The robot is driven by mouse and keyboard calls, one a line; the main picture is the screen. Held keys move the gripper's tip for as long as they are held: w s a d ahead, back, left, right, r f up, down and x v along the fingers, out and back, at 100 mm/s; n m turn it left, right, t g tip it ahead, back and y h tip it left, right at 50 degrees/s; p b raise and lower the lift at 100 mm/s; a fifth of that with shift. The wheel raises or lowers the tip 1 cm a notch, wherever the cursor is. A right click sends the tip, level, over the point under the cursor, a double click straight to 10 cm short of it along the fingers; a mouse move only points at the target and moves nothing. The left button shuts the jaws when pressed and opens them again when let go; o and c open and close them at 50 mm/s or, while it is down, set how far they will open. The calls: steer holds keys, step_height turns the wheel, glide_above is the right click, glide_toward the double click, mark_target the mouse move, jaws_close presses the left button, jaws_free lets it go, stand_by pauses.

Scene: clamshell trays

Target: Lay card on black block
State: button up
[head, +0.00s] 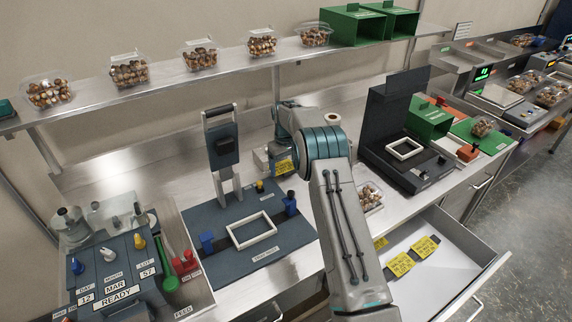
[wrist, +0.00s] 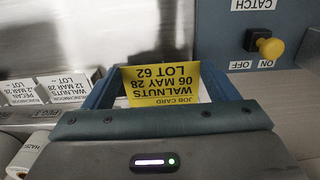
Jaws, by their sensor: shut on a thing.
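A yellow job card (wrist: 160,84), printed walnuts, 06 May 28, lot 62, shows upside down in the wrist view. My gripper (wrist: 158,92) is shut on it, with a blue finger at each side. In the head view the yellow card (head: 285,167) shows beside my gripper (head: 272,160), above the bench behind the left press. I cannot tell for sure which thing is the black block. A dark block (head: 224,144) sits on the upright press handle, and a black machine (head: 388,112) stands to the right of my arm.
The left press base (head: 212,259) carries a white frame (head: 251,231). More yellow cards (head: 402,264) lie in an open drawer (head: 440,290). White printed labels (wrist: 68,88) stand at the left in the wrist view. A yellow knob (wrist: 270,47) is at the upper right. Nut trays (head: 130,72) line the shelf.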

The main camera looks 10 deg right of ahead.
mark_target(285, 170)
steer(key=shift+f, duration=0.15)
steer(key=o, duration=0.9)
step_height(285, 170, up, 13)
steer(key=b, duration=0.2)
steer(key=s+r+m+t, duration=0.1)
steer(key=s+r, duration=0.7)
steer(key=r, duration=0.1)
steer(key=s+d+r+m+t, duration=0.1)
steer(key=s+r, duration=0.1)
steer(key=s, duration=1.1)
steer(key=s+d+r+m+t, duration=0.1)
steer(key=s+r, duration=0.2)
steer(key=s, duration=1)
steer(key=s+d+f+m, duration=0.1)
steer(key=s+f, duration=0.5)
steer(key=s, duration=0.6)
steer(key=shift+f+m+t, duration=0.2)
steer(key=shift+m+t, duration=0.1)
steer(key=shift+t, duration=0.1)
